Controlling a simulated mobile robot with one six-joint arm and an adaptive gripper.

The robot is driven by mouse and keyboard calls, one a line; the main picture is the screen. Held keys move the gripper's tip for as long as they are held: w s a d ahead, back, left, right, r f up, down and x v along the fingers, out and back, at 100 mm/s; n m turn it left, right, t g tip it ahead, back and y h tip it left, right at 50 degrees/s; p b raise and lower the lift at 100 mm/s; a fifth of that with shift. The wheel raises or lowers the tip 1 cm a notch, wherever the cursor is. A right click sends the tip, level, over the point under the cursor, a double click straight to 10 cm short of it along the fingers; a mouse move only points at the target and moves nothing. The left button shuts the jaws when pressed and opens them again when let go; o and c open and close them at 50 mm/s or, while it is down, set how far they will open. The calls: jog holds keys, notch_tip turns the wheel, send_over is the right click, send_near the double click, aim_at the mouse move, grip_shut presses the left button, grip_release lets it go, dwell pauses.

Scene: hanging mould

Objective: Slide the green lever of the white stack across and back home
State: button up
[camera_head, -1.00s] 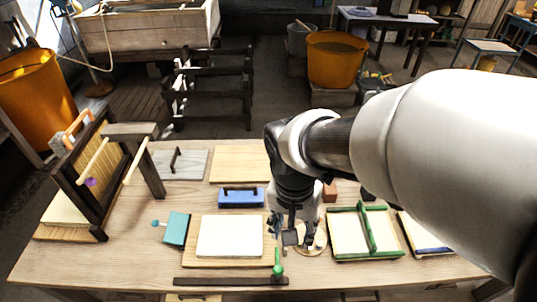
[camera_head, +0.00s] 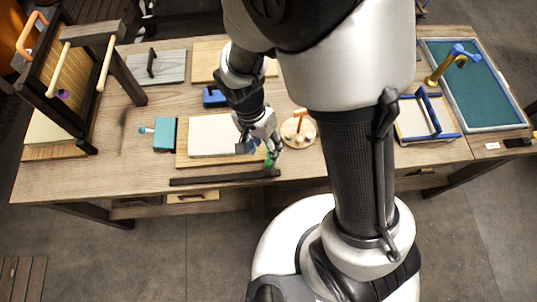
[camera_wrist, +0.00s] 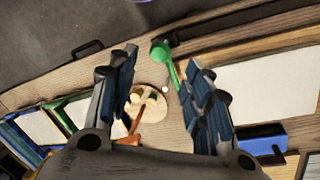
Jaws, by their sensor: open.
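The white stack (camera_head: 212,137) is a pale flat slab on a wooden board (camera_head: 222,161), near the front middle of the table. It also shows at the right of the wrist view (camera_wrist: 270,82). The green lever (camera_head: 269,161), with a round knob, stands at the slab's front right corner by a dark rail (camera_head: 215,180). My gripper (camera_head: 262,150) is just above the lever, open and empty. In the wrist view the lever (camera_wrist: 170,66) shows between the blue-padded fingers of my gripper (camera_wrist: 160,68). I cannot tell whether they touch it.
A round wooden board (camera_head: 300,128) with small pieces lies right of the lever. A blue block (camera_head: 214,98) stands behind the slab and a teal block (camera_head: 165,133) stands left of it. A wooden rack (camera_head: 62,82) with pegs rises at the far left.

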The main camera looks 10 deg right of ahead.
jog(key=f, duration=0.2)
jog(key=f+b, duration=0.1)
jog(key=f, duration=0.1)
jog(key=d+f+b, duration=0.1)
jog(key=f, duration=0.2)
jog(key=shift+s, duration=0.4)
jog(key=shift+c, duration=0.5)
grip_shut()
